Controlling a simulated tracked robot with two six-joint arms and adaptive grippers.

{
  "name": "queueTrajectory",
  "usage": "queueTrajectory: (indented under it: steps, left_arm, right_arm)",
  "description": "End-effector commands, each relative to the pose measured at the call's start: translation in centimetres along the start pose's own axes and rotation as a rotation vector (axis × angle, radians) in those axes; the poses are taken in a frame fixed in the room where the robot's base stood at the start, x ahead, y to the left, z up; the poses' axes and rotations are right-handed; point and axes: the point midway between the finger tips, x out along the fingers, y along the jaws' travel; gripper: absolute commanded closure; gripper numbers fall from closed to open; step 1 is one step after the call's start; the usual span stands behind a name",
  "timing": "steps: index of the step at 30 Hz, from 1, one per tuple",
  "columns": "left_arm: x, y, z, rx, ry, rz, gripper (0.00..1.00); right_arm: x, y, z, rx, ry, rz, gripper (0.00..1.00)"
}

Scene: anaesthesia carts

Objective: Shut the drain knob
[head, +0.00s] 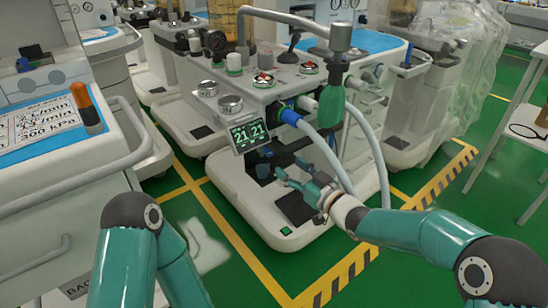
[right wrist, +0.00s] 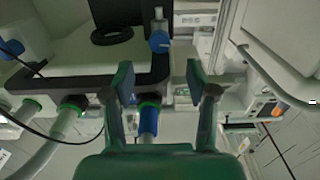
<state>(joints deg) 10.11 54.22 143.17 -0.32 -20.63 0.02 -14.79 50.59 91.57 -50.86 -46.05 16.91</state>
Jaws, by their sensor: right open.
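My right gripper (head: 290,172) is open and empty in front of the white anaesthesia cart, below its hose ports. In the right wrist view its two fingers (right wrist: 159,78) stand wide apart. A small blue knob-like part (right wrist: 159,42) on a pale stem shows beyond and between the fingertips, apart from them. I cannot tell for sure that it is the drain knob, nor whether it is open or shut. A blue hose connector (right wrist: 148,122) shows nearer, between the fingers; it also shows in the head view (head: 291,117). My left gripper is out of view.
Pale hoses (head: 325,150) hang from the cart close to my right gripper. A small display (head: 250,135) and a green bag-like part (head: 331,105) are above it. A cart with a printed label (head: 45,125) stands at left. Green floor is clear at front.

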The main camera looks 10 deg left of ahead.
Motion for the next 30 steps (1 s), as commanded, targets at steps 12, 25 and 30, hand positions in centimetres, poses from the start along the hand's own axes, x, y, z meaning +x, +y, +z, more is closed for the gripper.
queueTrajectory:
  steps: [12, 25, 30]
  left_arm:
    - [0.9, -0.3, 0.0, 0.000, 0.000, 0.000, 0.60]
    - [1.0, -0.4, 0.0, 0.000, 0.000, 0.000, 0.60]
    - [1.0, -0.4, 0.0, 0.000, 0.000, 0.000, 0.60]
  right_arm:
    - [7.1, -0.1, 0.1, -0.001, 0.000, -0.002, 0.43]
    - [8.6, -0.1, 0.0, 0.000, -0.001, -0.001, 0.43]
    - [8.6, -0.1, 0.0, 0.000, -0.001, -0.001, 0.51]
